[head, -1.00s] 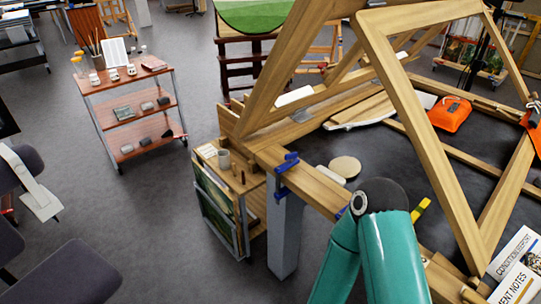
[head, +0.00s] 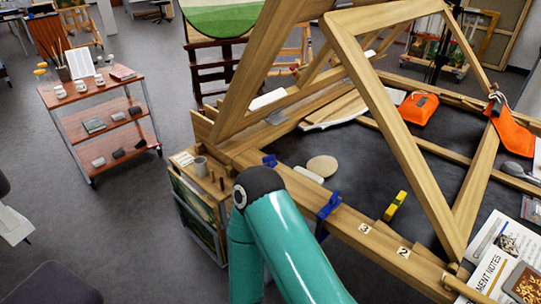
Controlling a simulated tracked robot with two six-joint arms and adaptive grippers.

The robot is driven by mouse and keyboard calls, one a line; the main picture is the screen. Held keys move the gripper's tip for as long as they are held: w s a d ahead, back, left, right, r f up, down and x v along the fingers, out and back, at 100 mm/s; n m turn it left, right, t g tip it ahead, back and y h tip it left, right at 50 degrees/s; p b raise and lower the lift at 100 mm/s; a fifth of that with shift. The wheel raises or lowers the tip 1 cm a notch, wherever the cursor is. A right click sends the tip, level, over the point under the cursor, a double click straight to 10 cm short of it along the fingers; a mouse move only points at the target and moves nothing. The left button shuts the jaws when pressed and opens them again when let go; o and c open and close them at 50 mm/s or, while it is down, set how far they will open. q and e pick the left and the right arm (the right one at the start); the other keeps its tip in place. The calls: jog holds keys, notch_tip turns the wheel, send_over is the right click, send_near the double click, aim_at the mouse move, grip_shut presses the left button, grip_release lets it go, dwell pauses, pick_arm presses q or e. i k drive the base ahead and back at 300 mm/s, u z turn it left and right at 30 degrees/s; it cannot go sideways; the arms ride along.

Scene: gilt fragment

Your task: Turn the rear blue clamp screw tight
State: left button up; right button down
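Two blue clamps sit on the near wooden rail (head: 349,226) of a large timber frame. The rear blue clamp (head: 270,161) is at the rail's far left end; only its top shows above my teal arm, and its screw cannot be made out. The front blue clamp (head: 329,206) is further right along the rail, in clear view. My teal arm rises from the bottom, and its dark rounded joint lies in front of the rail between the two clamps. Neither gripper is in view.
A yellow clamp-like item (head: 395,205) and a round tan disc (head: 322,166) lie near the rail. An orange bag (head: 418,108) is at the back, with printed sheets (head: 500,262) at right. A low cabinet (head: 200,215) stands left; a red shelf cart (head: 95,91) stands beyond open floor.

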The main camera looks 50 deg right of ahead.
aim_at(267, 160)
jog(key=z, duration=0.15)
jog(key=k, duration=1.2)
jog(key=z, duration=0.7)
jog(key=i, duration=1)
jog(key=u, duration=0.1)
